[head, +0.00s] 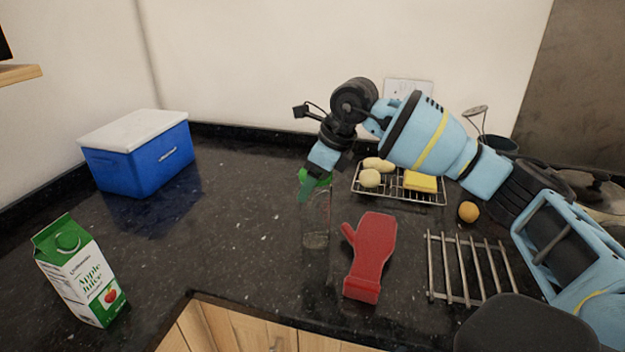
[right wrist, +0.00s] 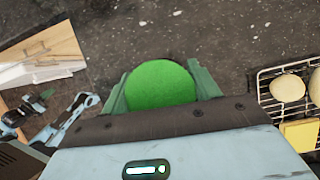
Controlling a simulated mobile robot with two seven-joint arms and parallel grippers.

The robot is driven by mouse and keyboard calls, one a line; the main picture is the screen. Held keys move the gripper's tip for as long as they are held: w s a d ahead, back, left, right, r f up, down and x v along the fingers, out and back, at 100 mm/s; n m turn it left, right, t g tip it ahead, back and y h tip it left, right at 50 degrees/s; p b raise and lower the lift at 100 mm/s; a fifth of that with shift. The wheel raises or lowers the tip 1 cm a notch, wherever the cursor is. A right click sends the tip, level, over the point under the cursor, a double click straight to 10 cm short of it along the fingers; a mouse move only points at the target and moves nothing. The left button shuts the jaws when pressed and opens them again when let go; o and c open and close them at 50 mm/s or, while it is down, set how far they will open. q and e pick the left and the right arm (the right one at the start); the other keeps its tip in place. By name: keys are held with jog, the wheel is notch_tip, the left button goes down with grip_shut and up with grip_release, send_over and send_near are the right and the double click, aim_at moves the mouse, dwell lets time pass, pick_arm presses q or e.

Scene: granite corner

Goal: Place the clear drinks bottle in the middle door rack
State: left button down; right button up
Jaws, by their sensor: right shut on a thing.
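The clear drinks bottle (head: 316,222) with a green cap stands upright on the dark granite counter in the head view, its see-through body hard to make out. My right gripper (head: 314,180) is at its top, with the fingers on either side of the green cap. In the right wrist view the round green cap (right wrist: 160,84) sits between the two green fingers of the right gripper (right wrist: 161,92), which is shut on it. My left gripper is not in the head view. No door rack or fridge door shows in these frames.
A red oven mitt (head: 371,255) lies just right of the bottle. A wire rack (head: 398,195) with potatoes and a yellow sponge, an orange (head: 468,211) and a metal trivet (head: 470,268) are farther right. A juice carton (head: 82,270) and blue cooler (head: 137,153) stand left, with bare counter between.

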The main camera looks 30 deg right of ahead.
jog(key=shift+f, duration=0.1)
jog(key=o, duration=1.6)
jog(key=shift+c, duration=0.2)
jog(key=shift+o, duration=0.3)
jog(key=v, duration=1.2)
